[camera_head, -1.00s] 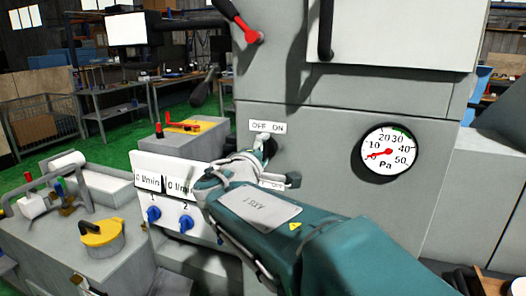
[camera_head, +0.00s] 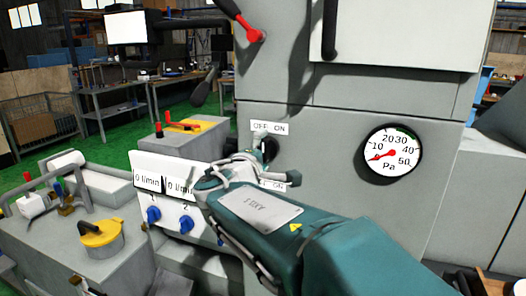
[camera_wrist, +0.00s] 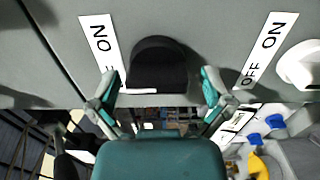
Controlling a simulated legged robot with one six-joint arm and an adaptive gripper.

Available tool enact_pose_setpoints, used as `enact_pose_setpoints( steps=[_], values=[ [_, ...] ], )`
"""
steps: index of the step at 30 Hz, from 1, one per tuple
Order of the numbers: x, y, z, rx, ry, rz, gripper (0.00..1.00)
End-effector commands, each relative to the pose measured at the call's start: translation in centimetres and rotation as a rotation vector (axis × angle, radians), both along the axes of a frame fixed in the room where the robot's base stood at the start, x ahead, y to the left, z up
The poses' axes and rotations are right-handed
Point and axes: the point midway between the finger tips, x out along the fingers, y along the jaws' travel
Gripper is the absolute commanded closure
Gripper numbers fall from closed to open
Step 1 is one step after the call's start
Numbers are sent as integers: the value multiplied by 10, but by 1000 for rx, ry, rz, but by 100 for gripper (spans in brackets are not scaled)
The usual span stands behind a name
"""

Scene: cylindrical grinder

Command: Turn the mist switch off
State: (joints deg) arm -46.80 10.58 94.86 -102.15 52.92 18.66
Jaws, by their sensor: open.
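A black rotary switch (camera_head: 268,148) sits on the grey machine face below an OFF/ON label (camera_head: 270,127). My gripper (camera_head: 254,168) is just below and in front of it, partly hiding a second OFF/ON label (camera_head: 274,185). In the wrist view a black switch knob (camera_wrist: 160,62) with a white mark at its near edge lies between and just beyond the open fingertips of my gripper (camera_wrist: 158,88). The fingers appear apart from it. No label reading "mist" is legible, so I cannot tell which switch is the mist switch.
A pressure gauge (camera_head: 389,154) is right of the switch. A red-handled lever (camera_head: 253,33) is above. A flow panel (camera_head: 165,178) with blue knobs (camera_head: 186,223) stands left of my gripper. A white round part (camera_wrist: 302,66) is at the right in the wrist view.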

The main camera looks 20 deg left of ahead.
Motion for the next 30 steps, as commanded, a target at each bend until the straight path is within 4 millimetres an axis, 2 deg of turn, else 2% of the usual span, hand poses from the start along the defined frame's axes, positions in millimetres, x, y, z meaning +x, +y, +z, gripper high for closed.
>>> enact_pose_setpoints(
  steps=[5, 8, 21, 25, 30],
  values=[
    [-2, -1, 1, 2, 0, 0, 0],
    [-11, 1, 1, 3, 1, 3, 0],
    [-96, 11, -1, 0, 0, 4, 0],
    [-111, 12, -2, -1, 1, 1, 0],
    [-118, 12, -2, -1, 1, 0, 0]
  ],
)
